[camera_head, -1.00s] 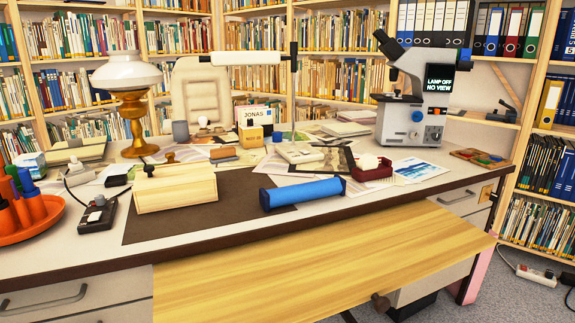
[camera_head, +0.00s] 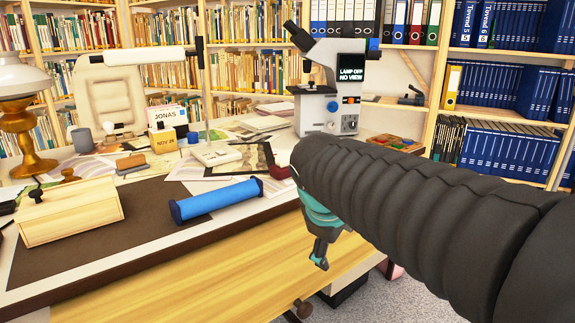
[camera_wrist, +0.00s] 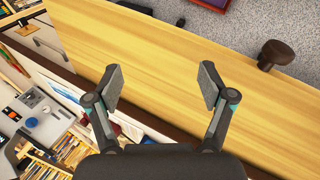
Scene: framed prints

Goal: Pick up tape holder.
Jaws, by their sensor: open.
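A dark red holder (camera_head: 279,172), which looks like the tape holder, sits on the desk (camera_head: 150,250) right of the blue roll. My arm hides most of it; only its left end shows.
A blue roll (camera_head: 215,201) and a wooden box (camera_head: 70,215) lie on the dark mat (camera_head: 150,205). A microscope (camera_head: 328,85) stands at the back. A desk lamp with a thin pole (camera_head: 200,85) rises behind the roll. A round brown knob (camera_wrist: 275,54) sticks out below the board.

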